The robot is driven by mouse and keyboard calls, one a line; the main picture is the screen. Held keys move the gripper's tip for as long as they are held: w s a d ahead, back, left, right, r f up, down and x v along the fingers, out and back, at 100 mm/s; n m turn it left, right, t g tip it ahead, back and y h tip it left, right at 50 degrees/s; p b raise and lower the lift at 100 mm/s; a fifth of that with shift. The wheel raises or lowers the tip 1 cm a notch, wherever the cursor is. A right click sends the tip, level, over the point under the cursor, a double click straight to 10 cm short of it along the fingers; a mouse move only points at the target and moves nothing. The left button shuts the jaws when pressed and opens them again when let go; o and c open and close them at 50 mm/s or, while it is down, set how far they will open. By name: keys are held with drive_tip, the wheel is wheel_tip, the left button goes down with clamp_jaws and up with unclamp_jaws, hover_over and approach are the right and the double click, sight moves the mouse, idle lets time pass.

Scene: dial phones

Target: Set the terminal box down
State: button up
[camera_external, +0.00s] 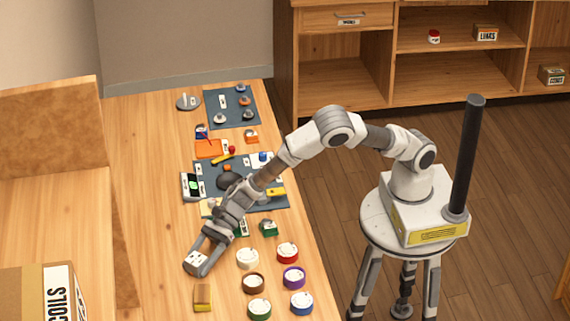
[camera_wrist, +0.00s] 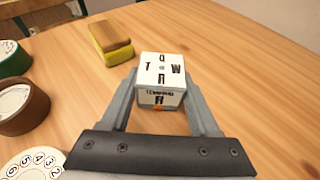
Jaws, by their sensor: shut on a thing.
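The terminal box (camera_wrist: 162,70) is a small white cube with black letters on its top and front. It sits between the two fingers of my gripper (camera_wrist: 162,88) in the wrist view, and the fingers close on its sides. In the external view the box (camera_external: 196,258) shows at the end of my gripper (camera_external: 205,256), low over the left part of the wooden table (camera_external: 150,225). The box looks upright. I cannot tell whether its underside touches the table.
A yellow and brown block (camera_external: 203,298) lies near the box; it also shows in the wrist view (camera_wrist: 111,42). Several round dials, such as the white one (camera_external: 247,258) and brown one (camera_external: 253,283), stand to the right. Bare table lies left of my gripper.

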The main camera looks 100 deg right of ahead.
drive_tip(key=shift+f, duration=0.3)
drive_tip(key=o, duration=1.4)
drive_tip(key=shift+r, duration=0.1)
